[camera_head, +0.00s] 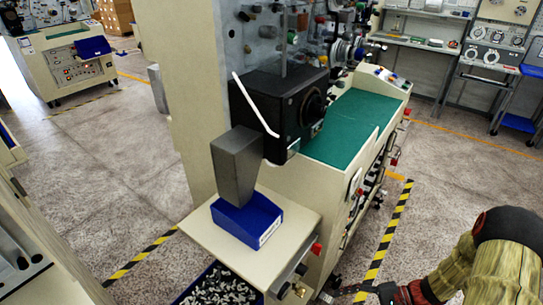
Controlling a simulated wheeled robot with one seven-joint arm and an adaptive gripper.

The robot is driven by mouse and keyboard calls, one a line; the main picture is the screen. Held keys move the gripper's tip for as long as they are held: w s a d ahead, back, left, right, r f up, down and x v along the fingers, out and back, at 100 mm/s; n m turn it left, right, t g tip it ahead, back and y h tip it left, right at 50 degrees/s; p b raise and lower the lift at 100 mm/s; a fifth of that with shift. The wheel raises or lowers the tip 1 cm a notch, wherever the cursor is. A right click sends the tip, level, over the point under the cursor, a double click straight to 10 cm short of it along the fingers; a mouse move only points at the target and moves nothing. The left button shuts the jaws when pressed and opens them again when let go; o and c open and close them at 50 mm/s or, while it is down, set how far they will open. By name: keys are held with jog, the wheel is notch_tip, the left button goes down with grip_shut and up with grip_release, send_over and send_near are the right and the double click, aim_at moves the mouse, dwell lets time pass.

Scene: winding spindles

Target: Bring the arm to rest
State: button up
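My arm (492,262), in a tan cover with a dark joint cap, comes in at the bottom right corner. It reaches left along the bottom edge beside the winding machine. My gripper (338,292) shows as a small dark shape low at the bottom edge, close to the machine's lower front corner. Its fingers are too small and dark to tell whether they are open or shut. I see nothing clearly held in it. I cannot tell whether it touches the machine.
The machine has a green top (345,130), a black winding head (290,108) and a beige shelf (285,245) with a blue bin (247,220). A crate of metal parts (220,287) sits below. Yellow-black floor tape (390,232) runs beside it. The floor (450,165) at right is clear.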

jog(key=s+d+r+n+g+h+p, duration=0.1)
jog(key=s+r+n+h, duration=0.3)
jog(key=r, duration=0.7)
jog(key=s+d+r+n+h+p, duration=0.1)
jog(key=s+r+h, duration=0.1)
jog(key=r+h, duration=0.65)
jog(key=s+a+r+n+t+p, duration=0.1)
jog(key=a+r+n+t, duration=0.1)
jog(key=r, duration=0.8)
jog(key=s+a+r+n+t, duration=0.2)
jog(key=a+r+n+t, duration=0.1)
jog(key=r, duration=0.7)
jog(key=shift+s+a+r+t+p, duration=0.15)
jog(key=shift+a+r+t+p, duration=0.3)
jog(key=shift+a, duration=0.3)
